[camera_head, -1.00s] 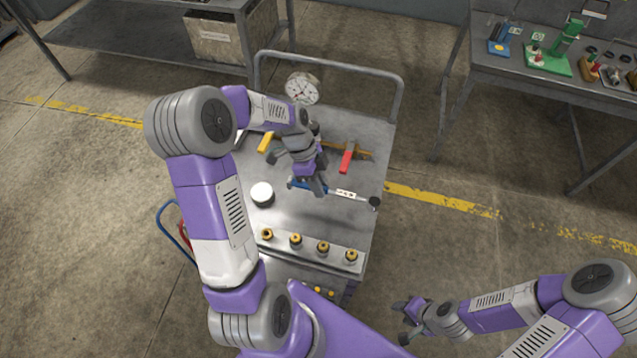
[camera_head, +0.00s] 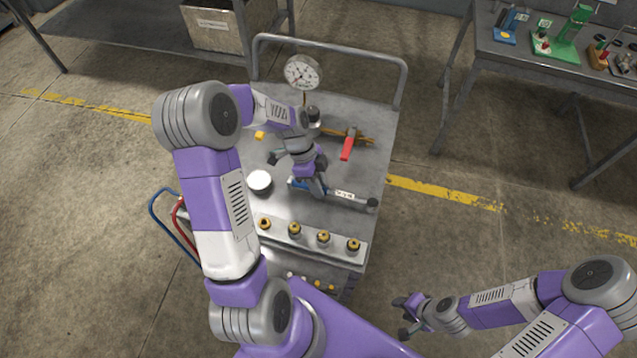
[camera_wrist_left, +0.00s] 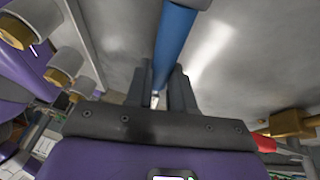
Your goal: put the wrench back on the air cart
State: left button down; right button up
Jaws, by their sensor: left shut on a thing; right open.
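The wrench (camera_head: 347,196) has a blue grip, a pale labelled shaft and a dark head at its right end. My left gripper (camera_head: 318,190) is shut on its blue grip, over the top of the air cart (camera_head: 345,221). In the left wrist view the blue grip (camera_wrist_left: 173,45) runs up from between the fingers. The wrench lies roughly level, low over the cart top; I cannot tell whether it touches. My right gripper (camera_head: 403,318) is open and empty, right of the cart over the floor.
On the cart are a round gauge (camera_head: 302,72), a red-handled tool (camera_head: 348,148), a white round lid (camera_head: 259,182) and a front rail with several brass fittings (camera_head: 323,237). Red and blue hoses (camera_head: 172,228) hang at the left. A bench (camera_head: 530,68) stands at the upper right.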

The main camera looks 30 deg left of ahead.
pick_arm(q)
jog(key=shift+f+b, duration=0.4)
jog(key=shift+f, duration=0.1)
dwell(0.3)
jog(key=c, duration=0.9)
grip_release()
jog(key=p+v, duration=0.1)
jog(key=v, duration=0.6)
jog(key=shift+r+p, duration=0.3)
jog(key=shift+p, duration=0.1)
